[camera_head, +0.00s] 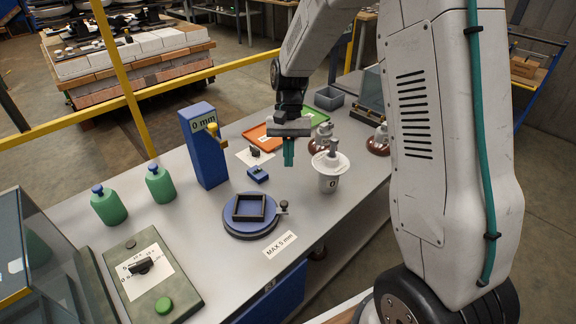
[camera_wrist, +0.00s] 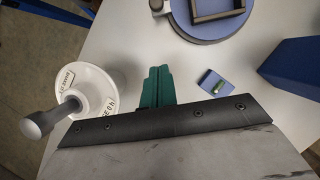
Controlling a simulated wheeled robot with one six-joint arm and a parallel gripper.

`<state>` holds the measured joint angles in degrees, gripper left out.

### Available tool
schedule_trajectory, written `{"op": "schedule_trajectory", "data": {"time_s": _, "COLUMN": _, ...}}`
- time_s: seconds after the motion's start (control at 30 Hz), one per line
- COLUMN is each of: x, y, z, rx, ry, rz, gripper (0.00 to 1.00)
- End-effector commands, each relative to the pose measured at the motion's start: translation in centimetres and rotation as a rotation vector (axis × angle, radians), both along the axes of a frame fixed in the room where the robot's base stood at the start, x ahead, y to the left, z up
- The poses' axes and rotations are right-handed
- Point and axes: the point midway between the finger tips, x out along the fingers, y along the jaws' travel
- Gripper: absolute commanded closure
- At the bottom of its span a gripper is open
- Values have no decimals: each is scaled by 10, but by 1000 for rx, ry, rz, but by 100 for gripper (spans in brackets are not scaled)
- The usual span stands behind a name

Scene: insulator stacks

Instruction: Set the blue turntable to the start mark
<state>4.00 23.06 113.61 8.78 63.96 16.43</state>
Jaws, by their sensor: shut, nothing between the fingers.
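The blue turntable (camera_head: 250,216) sits near the front edge of the grey table. It carries a dark square frame (camera_head: 249,208) and has a small knob (camera_head: 282,206) on its right side. It also shows in part at the top of the wrist view (camera_wrist: 212,25). A start mark on it cannot be made out. My gripper (camera_head: 288,153) hangs above the table, behind and to the right of the turntable, apart from it. Its green fingers (camera_wrist: 157,87) are together and empty.
A white insulator-like piece on a cup (camera_head: 328,184) stands right of my gripper; it is at left in the wrist view. A tall blue "0 mm" post (camera_head: 204,150) and small blue block (camera_head: 257,174) stand behind the turntable. Green bottles (camera_head: 160,184) are left. A "MAX 5 mm" label (camera_head: 280,244) lies in front.

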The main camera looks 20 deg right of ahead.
Motion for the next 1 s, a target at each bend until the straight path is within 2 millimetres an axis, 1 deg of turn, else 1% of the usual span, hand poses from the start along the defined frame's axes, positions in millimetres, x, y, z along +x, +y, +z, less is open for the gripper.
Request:
{"op": "schedule_trajectory", "data": {"time_s": 0.03, "x": -4, "y": 2, "z": -9, "rx": 0, "ry": 5, "rz": 1, "gripper": 100}}
{"op": "schedule_trajectory", "data": {"time_s": 0.2, "x": -17, "y": 8, "z": -44, "rx": 2, "ry": 6, "rz": 3, "gripper": 100}}
{"op": "schedule_trajectory", "data": {"time_s": 0.37, "x": -28, "y": 14, "z": -74, "rx": 1, "ry": 4, "rz": 3, "gripper": 100}}
{"op": "schedule_trajectory", "data": {"time_s": 0.5, "x": -47, "y": 22, "z": -74, "rx": 0, "ry": 0, "rz": 3, "gripper": 100}}
{"op": "schedule_trajectory", "data": {"time_s": 0.6, "x": -57, "y": 27, "z": -74, "rx": 0, "ry": 1, "rz": 2, "gripper": 100}}
{"op": "schedule_trajectory", "data": {"time_s": 0.73, "x": -63, "y": 30, "z": -74, "rx": 1, "ry": 1, "rz": 2, "gripper": 100}}
{"op": "schedule_trajectory", "data": {"time_s": 1.0, "x": -64, "y": 30, "z": -74, "rx": 0, "ry": 0, "rz": 1, "gripper": 100}}
